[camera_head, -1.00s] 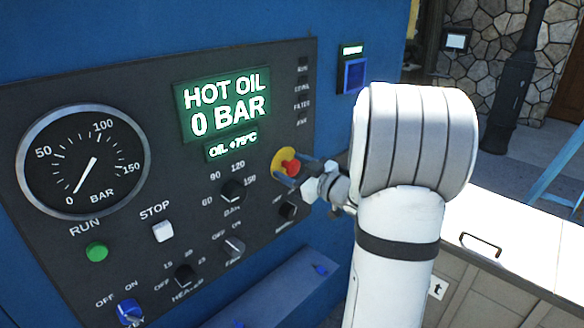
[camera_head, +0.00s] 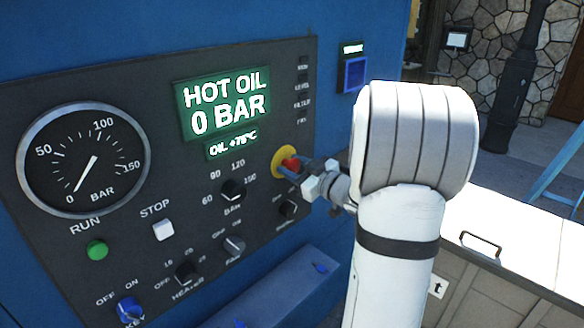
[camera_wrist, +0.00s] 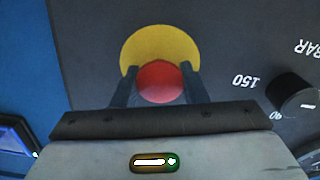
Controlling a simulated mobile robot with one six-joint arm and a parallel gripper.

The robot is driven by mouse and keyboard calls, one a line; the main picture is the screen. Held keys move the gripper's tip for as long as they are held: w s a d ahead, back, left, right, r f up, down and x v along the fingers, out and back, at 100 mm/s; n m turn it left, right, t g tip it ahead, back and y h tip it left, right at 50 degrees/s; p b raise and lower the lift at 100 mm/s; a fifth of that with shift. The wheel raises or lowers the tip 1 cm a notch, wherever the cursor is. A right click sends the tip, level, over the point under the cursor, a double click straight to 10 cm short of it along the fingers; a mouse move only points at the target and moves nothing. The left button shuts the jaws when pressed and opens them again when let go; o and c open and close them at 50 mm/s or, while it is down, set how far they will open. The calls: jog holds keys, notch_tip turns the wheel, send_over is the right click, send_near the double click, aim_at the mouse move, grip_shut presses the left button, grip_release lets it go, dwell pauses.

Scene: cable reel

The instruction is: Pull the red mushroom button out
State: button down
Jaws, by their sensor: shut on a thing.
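The red mushroom button (camera_head: 291,164) sits on a yellow round plate (camera_head: 279,153) at the right of the dark control panel. In the wrist view the red button (camera_wrist: 161,82) lies between my two fingers, in front of the yellow disc (camera_wrist: 160,43). My gripper (camera_head: 293,169) is shut on the button, one finger on each side; it also shows in the wrist view (camera_wrist: 158,88). In the head view the fingers hide part of the button. I cannot tell how far the button stands out from the plate.
The panel's display (camera_head: 226,106) reads HOT OIL 0 BAR. The black pressure knob (camera_head: 233,190) and other knobs lie below and left of the button. A green RUN button (camera_head: 97,250) and a white STOP button (camera_head: 163,230) are further left. A ledge (camera_head: 275,290) juts out below.

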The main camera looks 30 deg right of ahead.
jog(key=shift+s+d+f+b, duration=0.1)
jog(key=shift+s+d+b, duration=0.2)
jog(key=shift+s, duration=0.4)
jog(key=c, duration=1.2)
grip_release()
jog(key=shift+a, duration=0.1)
jog(key=shift+o, duration=1.4)
jog(key=shift+s, duration=0.15)
jog(key=shift+o, duration=0.4)
jog(key=b+v, duration=0.1)
jog(key=v, duration=0.6)
jog(key=shift+s, duration=0.3)
